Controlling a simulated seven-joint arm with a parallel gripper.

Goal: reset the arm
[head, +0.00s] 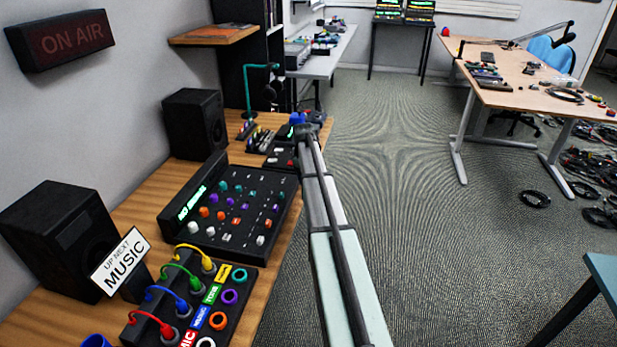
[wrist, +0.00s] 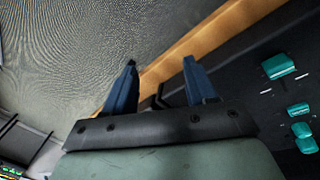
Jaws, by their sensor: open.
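My gripper (wrist: 160,80) is open in the wrist view, with its two blue fingers apart and nothing between them. Beneath the fingers are the wooden desk edge (wrist: 195,45) and the grey carpet. In the head view my arm reaches forward along the desk's right edge. The blue tip of my gripper (head: 297,118) shows at its far end, small and partly hidden by the arm. A dark panel (wrist: 245,80) with teal knobs lies to the right of the fingers in the wrist view.
A mixer (head: 225,215) and a patch box (head: 190,300) with several coloured cables plugged in stand on the wooden desk, left of my arm. Two black speakers (head: 60,235) (head: 195,122) stand by the wall. Open carpet (head: 400,160) lies to the right.

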